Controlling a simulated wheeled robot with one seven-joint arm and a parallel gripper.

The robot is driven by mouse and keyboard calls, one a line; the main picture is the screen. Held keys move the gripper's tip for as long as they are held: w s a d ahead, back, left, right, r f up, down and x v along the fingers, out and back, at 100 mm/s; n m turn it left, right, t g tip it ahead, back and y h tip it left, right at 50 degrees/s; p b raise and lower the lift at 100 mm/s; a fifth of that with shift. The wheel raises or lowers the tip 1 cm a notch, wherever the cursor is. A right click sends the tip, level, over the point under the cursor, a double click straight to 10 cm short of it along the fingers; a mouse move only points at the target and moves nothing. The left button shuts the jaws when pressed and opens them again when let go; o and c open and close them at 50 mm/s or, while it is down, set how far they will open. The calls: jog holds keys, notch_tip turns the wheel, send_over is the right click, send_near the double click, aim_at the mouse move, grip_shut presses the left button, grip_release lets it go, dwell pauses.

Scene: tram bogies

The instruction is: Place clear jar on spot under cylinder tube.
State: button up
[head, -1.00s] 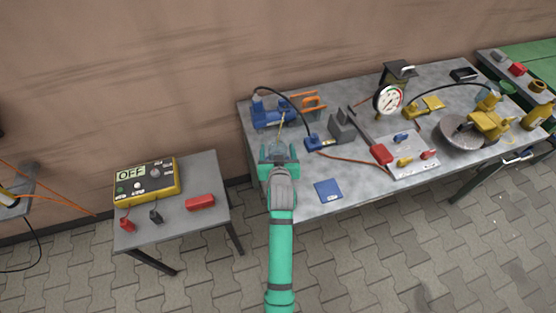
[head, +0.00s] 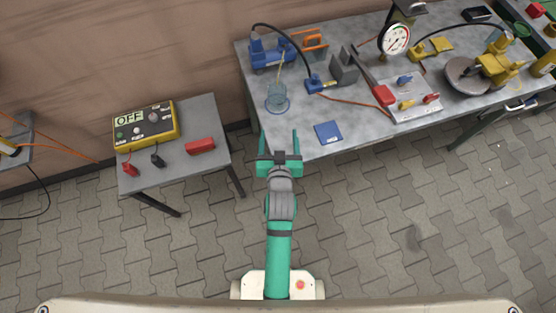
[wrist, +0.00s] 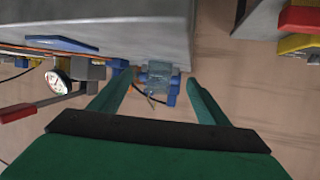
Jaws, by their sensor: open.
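The clear jar (head: 277,97) stands upright near the left end of the grey table, on a round blue spot (head: 287,107) whose rim shows around its base. A thin yellowish tube (head: 281,66) comes down into or just behind the jar from the blue cylinder unit (head: 270,53); I cannot tell which. My gripper (head: 279,140) is open and empty, in front of the jar near the table's front edge and apart from it. In the wrist view the jar (wrist: 159,70) shows beyond and between my open fingers (wrist: 158,85).
A blue pad (head: 328,132) lies right of my gripper. A small blue block (head: 317,84), a grey block (head: 343,67) and a pressure gauge (head: 395,39) stand further right. A side table (head: 215,165) on the left holds a yellow OFF box (head: 146,126). Open floor surrounds my arm.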

jog(key=s+r, duration=0.2)
jog(key=s, duration=1.3)
jog(key=s+r+t, duration=0.1)
jog(key=s+r, duration=0.2)
jog(key=s, duration=1.1)
jog(key=shift+s+r+t, duration=0.25)
jog(key=shift+s+t, duration=0.05)
jog(key=shift+s, duration=0.1)
jog(key=shift+c, duration=0.4)
